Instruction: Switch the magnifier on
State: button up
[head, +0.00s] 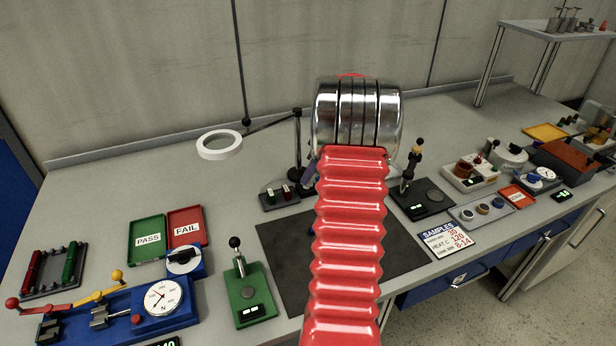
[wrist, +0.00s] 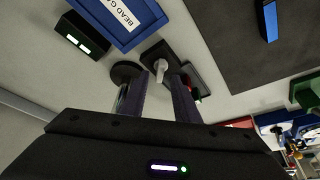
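The magnifier (head: 219,145) has a white ring on a dark jointed arm, carried by a black post (head: 297,140) on the bench. I cannot tell whether its ring is lit. My gripper (wrist: 161,78) points down at the bench with its two dark fingers apart and nothing between them. Just beyond the fingertips, in the wrist view, a dark plate carries a pale grey lever (wrist: 161,68). A round black base (wrist: 127,70) lies beside it. In the head view my red arm hides the lever and most of the gripper.
A blue labelled tray (wrist: 125,22) and a black box with lit displays (wrist: 82,36) are nearby. A dark mat (head: 285,255) lies in front.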

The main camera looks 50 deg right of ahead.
jog(key=shift+x, duration=1.1)
jog(key=shift+c, duration=0.5)
grip_shut()
